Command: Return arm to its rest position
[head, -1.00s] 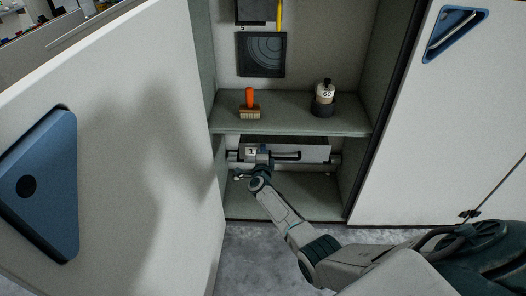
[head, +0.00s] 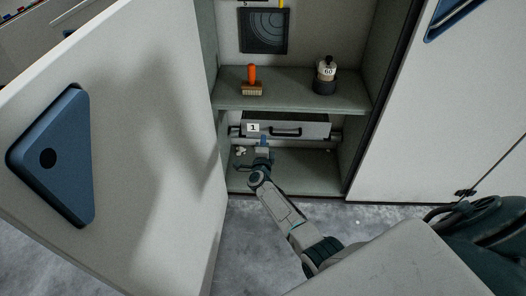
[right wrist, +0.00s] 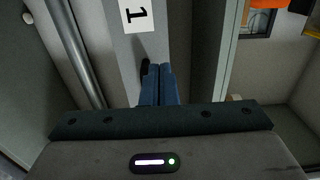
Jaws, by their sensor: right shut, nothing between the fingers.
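My right arm reaches into the open cabinet from the lower right in the head view. Its gripper (head: 263,141) is shut and empty, just in front of and below the drawer (head: 312,130) marked 1. In the right wrist view the two blue fingers (right wrist: 161,84) lie side by side, pointing at the drawer front (right wrist: 155,45) below its label. I cannot tell whether the fingertips touch it. My left gripper is not in view.
A shelf (head: 300,101) above the drawer bears an orange-handled brush (head: 252,80) and a container (head: 325,75) marked 60. The open white door (head: 150,110) stands left of the arm, with a blue triangular handle (head: 70,160). A closed white panel (head: 450,110) is on the right.

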